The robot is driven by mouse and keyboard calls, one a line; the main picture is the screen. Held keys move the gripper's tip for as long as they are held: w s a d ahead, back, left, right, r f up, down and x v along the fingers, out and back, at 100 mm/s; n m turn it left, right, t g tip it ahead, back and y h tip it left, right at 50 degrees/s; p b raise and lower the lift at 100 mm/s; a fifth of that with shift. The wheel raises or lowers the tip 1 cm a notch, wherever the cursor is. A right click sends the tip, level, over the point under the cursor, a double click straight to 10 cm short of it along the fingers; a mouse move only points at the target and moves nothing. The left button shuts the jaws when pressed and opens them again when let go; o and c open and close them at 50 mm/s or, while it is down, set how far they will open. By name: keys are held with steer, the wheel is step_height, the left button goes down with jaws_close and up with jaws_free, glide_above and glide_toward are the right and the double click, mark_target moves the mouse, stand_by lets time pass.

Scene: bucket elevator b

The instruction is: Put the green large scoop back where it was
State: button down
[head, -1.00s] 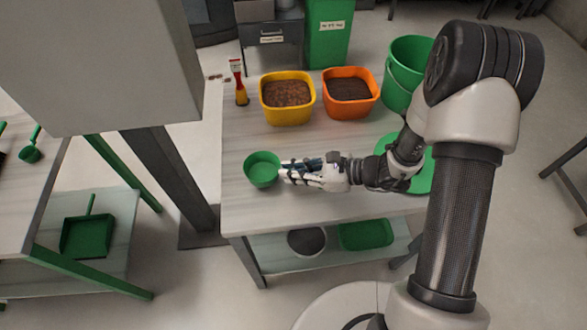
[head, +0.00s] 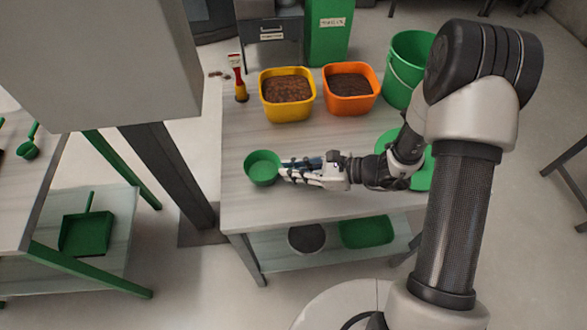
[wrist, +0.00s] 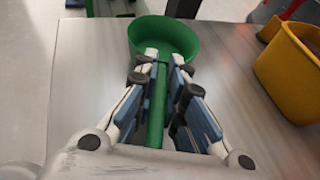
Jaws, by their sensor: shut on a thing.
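The green large scoop (head: 263,168) is at the left part of the table, its round bowl open upward. In the wrist view its bowl (wrist: 165,36) lies beyond my fingertips and its handle (wrist: 156,110) runs back between the fingers. My gripper (head: 287,170) is shut on the scoop's handle; it also shows in the wrist view (wrist: 164,60). The scoop is level and at or just above the table top; I cannot tell whether it touches. The handle is mostly hidden by my gripper in the head view.
A yellow tub (head: 288,116) and an orange tub (head: 351,104), both with dark contents, stand at the back. A green bucket (head: 405,80) is at the back right. A red-and-yellow brush (head: 238,80) stands at the back left. The table's (head: 240,215) front left is clear.

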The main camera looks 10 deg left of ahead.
steer(key=shift+f, duration=0.1)
steer(key=c, duration=1.6)
jaws_free()
steer(key=shift+d, duration=0.15)
steer(key=v, duration=1.2)
